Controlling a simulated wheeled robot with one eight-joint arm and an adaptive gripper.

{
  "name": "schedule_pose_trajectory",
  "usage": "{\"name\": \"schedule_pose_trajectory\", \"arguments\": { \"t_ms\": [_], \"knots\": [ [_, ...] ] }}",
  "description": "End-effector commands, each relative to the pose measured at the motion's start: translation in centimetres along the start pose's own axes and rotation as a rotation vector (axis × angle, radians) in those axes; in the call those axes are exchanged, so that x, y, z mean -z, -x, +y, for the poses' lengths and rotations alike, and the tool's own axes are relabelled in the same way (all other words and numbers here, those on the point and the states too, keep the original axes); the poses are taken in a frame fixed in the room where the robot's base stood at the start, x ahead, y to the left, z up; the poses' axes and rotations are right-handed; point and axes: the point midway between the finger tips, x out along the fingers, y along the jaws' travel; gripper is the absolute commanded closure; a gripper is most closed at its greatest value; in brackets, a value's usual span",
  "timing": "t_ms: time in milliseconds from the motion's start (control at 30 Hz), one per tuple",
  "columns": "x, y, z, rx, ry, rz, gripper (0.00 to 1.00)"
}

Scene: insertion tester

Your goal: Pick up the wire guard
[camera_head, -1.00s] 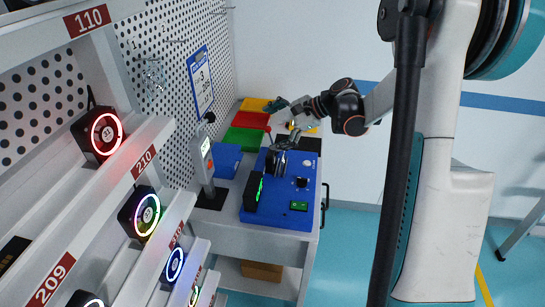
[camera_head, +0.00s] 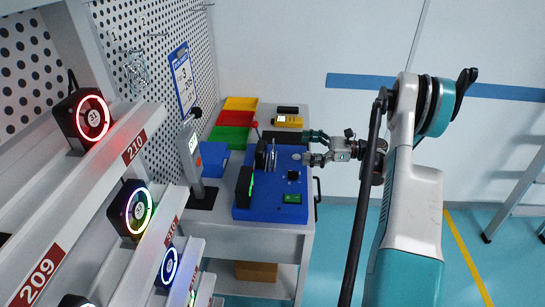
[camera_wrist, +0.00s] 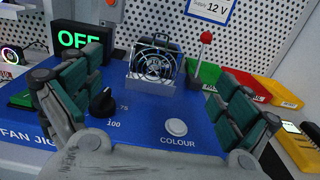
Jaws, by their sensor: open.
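The wire guard (camera_wrist: 153,66), a round set of thin metal rings, stands upright in a grey holder on the blue fan jig (camera_wrist: 200,138) in the wrist view. A dark boxy thing stands right behind it. In the head view the guard (camera_head: 273,153) is small and seen edge-on. My gripper (camera_wrist: 163,78) is open and empty, its green-padded fingers spread left and right with the guard ahead between them, apart from it. In the head view my gripper (camera_head: 308,148) is at the right edge of the jig.
A red-knobbed lever (camera_wrist: 206,38) stands right of the guard. A black knob (camera_wrist: 102,102) and white COLOUR button (camera_wrist: 176,127) sit on the jig. The green-lit OFF display (camera_wrist: 80,40) stands left. Coloured bins (camera_head: 230,135) and a yellow meter (camera_head: 288,121) lie behind the jig.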

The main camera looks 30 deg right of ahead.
Motion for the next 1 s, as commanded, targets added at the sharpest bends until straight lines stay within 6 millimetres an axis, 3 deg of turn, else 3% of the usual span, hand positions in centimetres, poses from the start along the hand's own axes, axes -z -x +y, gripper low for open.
{"name": "schedule_pose_trajectory", "arguments": {
  "t_ms": [233,567,833,1000],
  "knots": [
    [0.2,-4.6,0.1,-0.003,0.001,0.001,0.03],
    [0.2,-6.7,0.1,-0.001,0.002,0.002,0.03],
    [0.5,-10.4,0.2,-0.002,0.002,0.002,0.03],
    [0.3,-11.3,0.2,0.001,0.002,0.002,0.03]
  ]
}}
